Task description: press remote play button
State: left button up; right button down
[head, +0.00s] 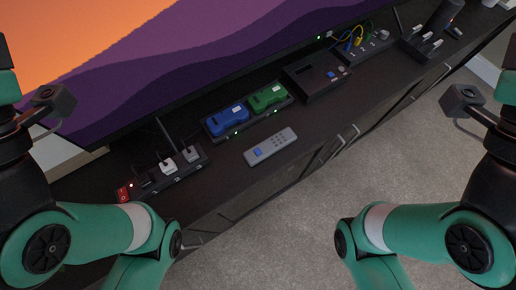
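A grey remote (270,146) lies flat on the dark media cabinet, near its front edge and below the middle of the screen. It has a blue button (258,152) toward its left end and several small light buttons toward its right end. The button symbols are too small to read. Both of my green arms come in from the lower left and lower right, and both grippers are out of the frame. No gripper shows at the remote.
A charging dock with a blue controller (228,119) and a green controller (268,97) sits behind the remote. A power strip (165,172) with a red switch is on the left. A black box (318,78) and several cabled devices (360,43) stand to the right. The large screen (190,60) rises behind.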

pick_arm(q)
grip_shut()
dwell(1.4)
